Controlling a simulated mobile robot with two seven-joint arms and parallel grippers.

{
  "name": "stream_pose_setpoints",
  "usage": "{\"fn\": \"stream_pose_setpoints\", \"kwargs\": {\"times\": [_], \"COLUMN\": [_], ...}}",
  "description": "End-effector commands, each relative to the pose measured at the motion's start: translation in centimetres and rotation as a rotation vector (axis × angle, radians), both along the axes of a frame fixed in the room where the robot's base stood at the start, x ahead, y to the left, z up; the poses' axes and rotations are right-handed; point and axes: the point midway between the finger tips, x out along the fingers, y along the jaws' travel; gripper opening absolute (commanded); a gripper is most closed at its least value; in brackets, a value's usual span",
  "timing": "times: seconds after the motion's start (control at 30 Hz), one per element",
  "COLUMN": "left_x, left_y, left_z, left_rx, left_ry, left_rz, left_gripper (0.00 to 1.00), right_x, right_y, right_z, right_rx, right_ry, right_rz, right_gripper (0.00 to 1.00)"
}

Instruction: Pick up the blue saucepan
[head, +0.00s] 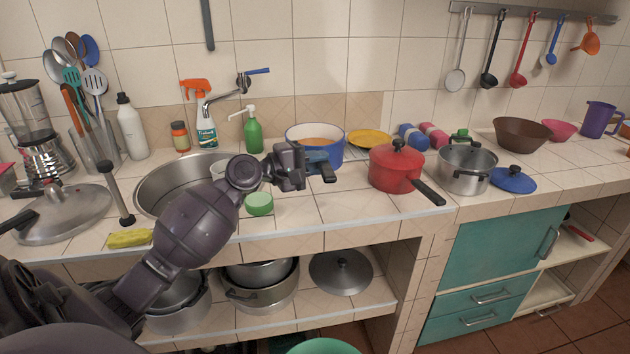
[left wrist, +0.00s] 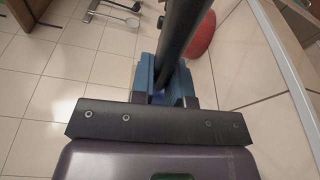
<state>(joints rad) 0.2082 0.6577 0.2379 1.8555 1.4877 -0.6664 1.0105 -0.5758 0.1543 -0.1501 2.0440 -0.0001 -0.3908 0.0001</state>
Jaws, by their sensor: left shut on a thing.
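The blue saucepan (head: 332,151), with a pale rim and an orange-brown inside, is near the back of the counter in the head view. My left gripper (head: 317,167) is in front of it, and its blue fingers are shut on the dark handle, whose end sticks out toward the front. The left wrist view shows the handle (left wrist: 180,45) as a dark bar between the fingers (left wrist: 164,84). The gripper and handle hide part of the pan's lower front, so I cannot tell whether its base touches the counter. My right gripper is not in view.
A red lidded saucepan (head: 392,172) stands close on the right, beside a steel pot (head: 467,170). A yellow plate (head: 369,138) lies behind. A green bottle (head: 253,132), sink (head: 150,181) and green bowl (head: 259,205) are left. Bare counter (head: 330,208) is in front.

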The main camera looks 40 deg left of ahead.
Motion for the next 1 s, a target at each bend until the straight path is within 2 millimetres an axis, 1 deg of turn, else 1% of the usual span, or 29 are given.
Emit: {"fn": "stream_pose_setpoints", "kwargs": {"times": [0.03,0.1,0.2,0.4,0.5,0.63,1.0], "left_x": [0.0,0.0,0.0,0.0,0.0,0.0,0.0], "left_y": [0.0,0.0,0.0,0.0,0.0,0.1,0.0], "left_z": [2.3,3.9,6.0,9.2,10.2,10.9,11.3], "left_rx": [0.007,0.005,0.006,0.003,0.003,0.003,0.002], "left_ry": [-0.016,-0.016,-0.015,-0.012,-0.009,-0.009,-0.007], "left_rz": [0.001,0.0,0.0,0.001,0.001,0.002,0.001], "left_gripper": [0.0,0.0,0.0,0.0,0.0,0.0,0.0], "right_x": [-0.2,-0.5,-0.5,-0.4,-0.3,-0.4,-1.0], "right_y": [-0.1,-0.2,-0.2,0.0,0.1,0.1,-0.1], "right_z": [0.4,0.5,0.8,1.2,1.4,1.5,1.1], "right_rx": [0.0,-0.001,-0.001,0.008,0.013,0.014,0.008], "right_ry": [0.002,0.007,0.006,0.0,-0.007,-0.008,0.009], "right_rz": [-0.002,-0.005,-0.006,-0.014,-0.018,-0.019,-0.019], "right_gripper": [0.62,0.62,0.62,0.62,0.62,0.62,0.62]}}
